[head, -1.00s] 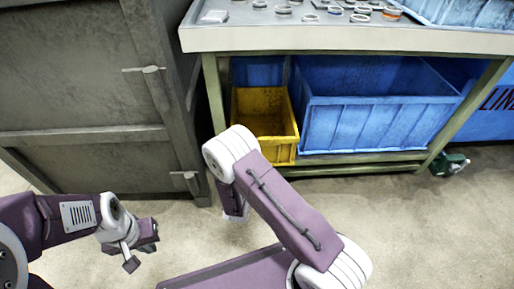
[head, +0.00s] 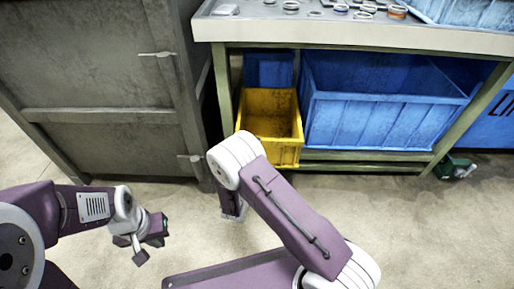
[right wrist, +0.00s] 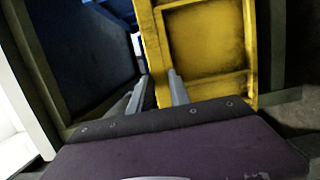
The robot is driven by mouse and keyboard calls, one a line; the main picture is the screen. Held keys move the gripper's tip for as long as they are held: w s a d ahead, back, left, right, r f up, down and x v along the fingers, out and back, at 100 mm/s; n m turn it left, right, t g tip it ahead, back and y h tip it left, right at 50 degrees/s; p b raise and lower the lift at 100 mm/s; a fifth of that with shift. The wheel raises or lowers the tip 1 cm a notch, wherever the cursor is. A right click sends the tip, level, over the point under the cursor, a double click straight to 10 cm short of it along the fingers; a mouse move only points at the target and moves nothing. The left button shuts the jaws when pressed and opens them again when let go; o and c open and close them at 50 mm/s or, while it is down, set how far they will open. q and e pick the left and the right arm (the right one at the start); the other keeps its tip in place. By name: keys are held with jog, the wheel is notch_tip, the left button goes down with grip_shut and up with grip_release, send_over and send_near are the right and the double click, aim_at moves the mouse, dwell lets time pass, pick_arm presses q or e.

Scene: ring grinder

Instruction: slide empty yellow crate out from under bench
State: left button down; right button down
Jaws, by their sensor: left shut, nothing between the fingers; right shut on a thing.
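The yellow crate (head: 282,151) stands on the low shelf at the left end of the bench (head: 370,39), with its front out past the shelf's front bar. Its inside looks empty. My right gripper (right wrist: 156,82) is shut on the crate's wall; in the right wrist view one finger lies on each side of the crate's edge (right wrist: 205,45). In the head view my right arm hides most of that hand. My left gripper (head: 150,247) is shut and empty, low at the left, well away from the crate.
A large blue bin (head: 380,122) stands close on the crate's right, and another blue bin (head: 268,69) is behind it. The green bench leg (head: 224,90) is close on its left. A grey cabinet (head: 95,80) stands further left. The floor in front is clear.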

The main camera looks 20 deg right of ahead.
jog(key=c, duration=1.1)
grip_release()
jog(key=p+v, duration=0.5)
jog(key=v, duration=0.4)
jog(key=shift+p, duration=0.35)
